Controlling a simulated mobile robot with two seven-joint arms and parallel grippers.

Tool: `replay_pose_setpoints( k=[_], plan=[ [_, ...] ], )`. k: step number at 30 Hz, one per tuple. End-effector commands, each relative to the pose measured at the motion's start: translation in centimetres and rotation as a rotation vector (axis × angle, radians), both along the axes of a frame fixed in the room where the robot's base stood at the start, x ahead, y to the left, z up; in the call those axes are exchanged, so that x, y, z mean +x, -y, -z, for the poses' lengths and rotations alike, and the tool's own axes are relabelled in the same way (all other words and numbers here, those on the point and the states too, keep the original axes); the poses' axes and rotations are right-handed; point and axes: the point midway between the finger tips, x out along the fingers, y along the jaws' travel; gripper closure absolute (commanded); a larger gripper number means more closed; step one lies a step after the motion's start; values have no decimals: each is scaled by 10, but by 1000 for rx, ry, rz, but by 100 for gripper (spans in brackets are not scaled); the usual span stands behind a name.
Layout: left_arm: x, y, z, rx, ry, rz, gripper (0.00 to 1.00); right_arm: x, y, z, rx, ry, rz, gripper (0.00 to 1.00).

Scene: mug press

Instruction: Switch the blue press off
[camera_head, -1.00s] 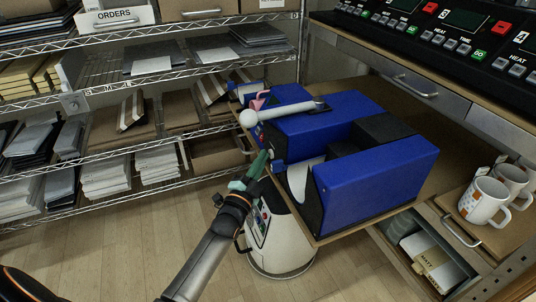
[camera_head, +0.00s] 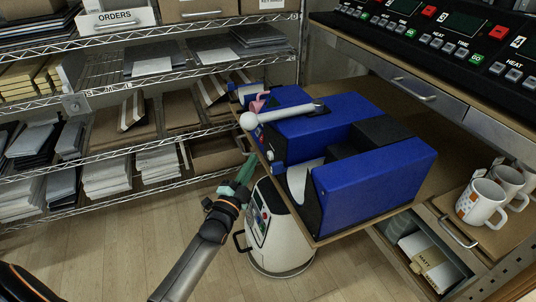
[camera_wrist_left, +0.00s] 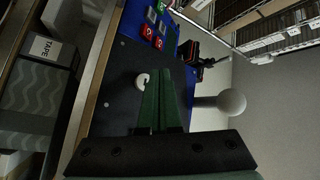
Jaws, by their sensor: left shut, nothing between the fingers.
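The blue press (camera_head: 370,180) stands on the brown worktop, with a lever ending in a white ball (camera_head: 248,121) at its left. I cannot read the switch's setting. My left gripper (camera_head: 246,166) is just left of the press front, apart from it in the head view. Its green fingers (camera_wrist_left: 162,98) are shut and empty, beside the white switch in the wrist view. The white ball (camera_wrist_left: 232,102) is right of the fingers. My right gripper is not in view.
White mugs (camera_head: 481,202) stand at the right. A wire shelf (camera_head: 120,85) with stock fills the left. A white canister-like machine (camera_head: 275,235) stands under the worktop's edge. The floor (camera_head: 110,255) in front is clear.

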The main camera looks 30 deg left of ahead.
Motion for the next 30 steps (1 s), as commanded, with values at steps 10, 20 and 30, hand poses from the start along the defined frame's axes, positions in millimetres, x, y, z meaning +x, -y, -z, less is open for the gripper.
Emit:
replay_pose_setpoints(
  k=[10, 20, 30],
  plan=[
    [-28, -23, -1, 3, -3, 0, 100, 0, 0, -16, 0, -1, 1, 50],
    [-37, -32, 0, 1, -1, 0, 100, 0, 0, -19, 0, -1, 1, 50],
    [-37, -31, 0, -2, -3, 1, 100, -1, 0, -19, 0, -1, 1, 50]
  ],
)
